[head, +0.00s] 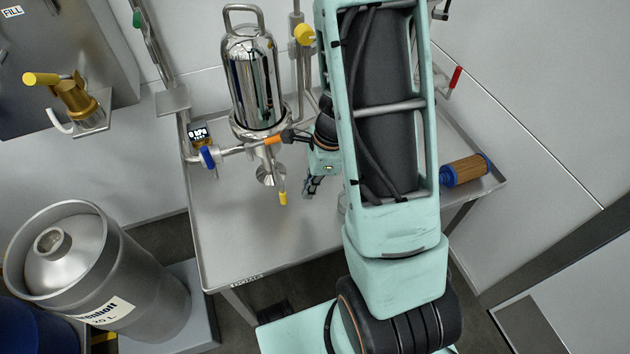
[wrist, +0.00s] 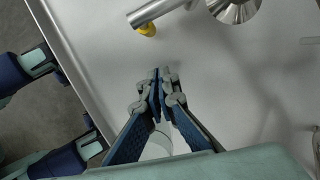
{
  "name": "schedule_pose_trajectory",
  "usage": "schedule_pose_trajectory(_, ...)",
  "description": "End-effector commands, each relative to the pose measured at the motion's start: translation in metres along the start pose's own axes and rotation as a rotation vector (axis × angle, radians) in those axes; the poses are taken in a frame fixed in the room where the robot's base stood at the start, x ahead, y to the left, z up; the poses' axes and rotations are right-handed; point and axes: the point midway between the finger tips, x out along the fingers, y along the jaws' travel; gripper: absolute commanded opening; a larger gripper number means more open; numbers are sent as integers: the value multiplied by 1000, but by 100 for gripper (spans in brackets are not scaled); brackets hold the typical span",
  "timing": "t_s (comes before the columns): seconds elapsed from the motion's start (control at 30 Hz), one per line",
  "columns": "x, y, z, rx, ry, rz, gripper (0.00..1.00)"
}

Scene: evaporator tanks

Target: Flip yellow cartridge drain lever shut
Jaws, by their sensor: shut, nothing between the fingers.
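The polished steel cartridge housing (head: 255,85) stands over the steel table. Below it, a small lever with a yellow tip (head: 283,198) hangs down beside a round metal outlet (head: 268,174). In the wrist view the yellow tip (wrist: 147,29) shows at the top, under a metal bar (wrist: 160,8). My gripper (head: 311,187) is right of the yellow tip in the head view, apart from it. In the wrist view my gripper (wrist: 160,75) has its fingertips together and empty, below the yellow tip. My arm hides part of the pipework behind it.
A blue-handled valve (head: 208,157) and a small display (head: 199,134) are left of the housing. A yellow knob (head: 304,34) is above, and a red-handled lever (head: 455,77) is at right. A brown filter cartridge (head: 466,170) lies on the table's right. The table front (head: 235,235) is clear.

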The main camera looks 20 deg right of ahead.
Motion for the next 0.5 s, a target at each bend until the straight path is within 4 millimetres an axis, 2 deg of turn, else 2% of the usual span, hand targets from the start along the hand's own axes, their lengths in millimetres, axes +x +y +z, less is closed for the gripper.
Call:
schedule_pose_trajectory(0.03, 0, -1, 12, -10, -2, -2, 0)
schedule_pose_trajectory(0.2, 3, -1, 28, -7, -1, -2, 0)
schedule_pose_trajectory(0.5, 4, -1, 35, -3, -1, -3, 0)
